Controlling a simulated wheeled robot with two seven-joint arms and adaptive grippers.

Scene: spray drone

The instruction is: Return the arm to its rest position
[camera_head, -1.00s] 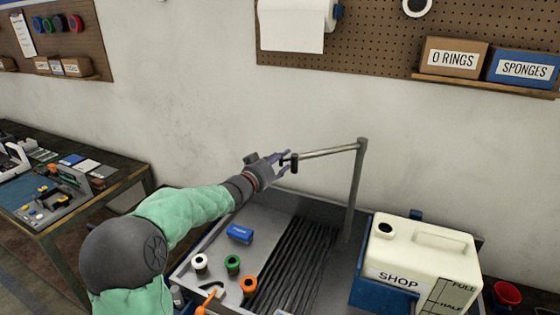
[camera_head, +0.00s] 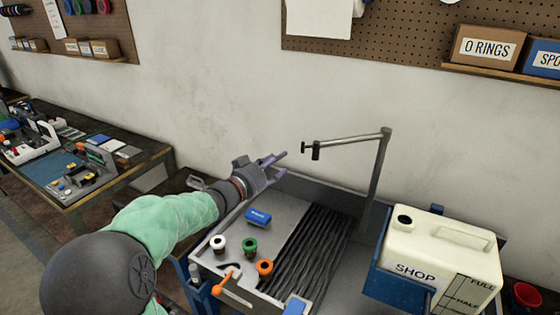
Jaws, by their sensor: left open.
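My left arm comes in from the lower left in a green sleeve. My left gripper (camera_head: 272,168) is open and empty, above the back left part of the grey sink bench (camera_head: 285,230). Its fingers point right, toward the tap arm (camera_head: 345,140) on a grey post, with a clear gap between them. My right gripper is out of view.
On the bench lie a blue block (camera_head: 258,217) and white (camera_head: 218,243), green (camera_head: 249,246) and orange (camera_head: 264,267) ring-shaped pieces. A white SHOP tank (camera_head: 440,255) stands in a blue holder at right. Another work table (camera_head: 120,170) stands at left.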

